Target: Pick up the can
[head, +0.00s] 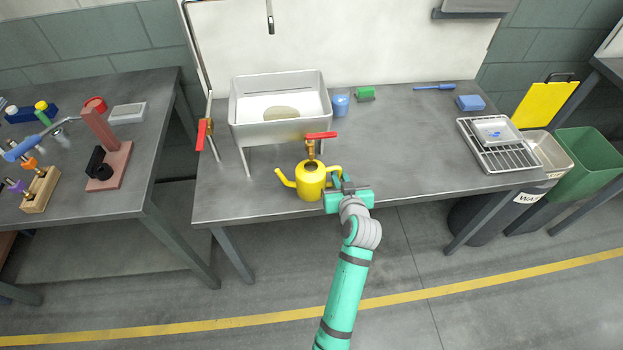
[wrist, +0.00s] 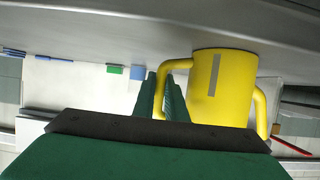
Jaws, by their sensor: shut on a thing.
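The yellow can (head: 310,183), a watering can with a spout to the left and a handle to the right, stands upright at the front of the middle table, below a brass tap with a red lever (head: 320,135). My gripper (head: 339,181) reaches it from the right and is shut on its handle. In the wrist view, which is upside down, the can (wrist: 235,85) has a grey stripe, and my green fingers (wrist: 167,95) close around the handle; the exact contact is partly hidden. I cannot tell whether the can's base touches the table.
A white sink (head: 280,128) stands behind the can. A blue cup (head: 341,105), a green block (head: 365,93) and a blue sponge (head: 470,103) lie further back. A wire rack with a tray (head: 490,160) is at the right. The table between can and rack is clear.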

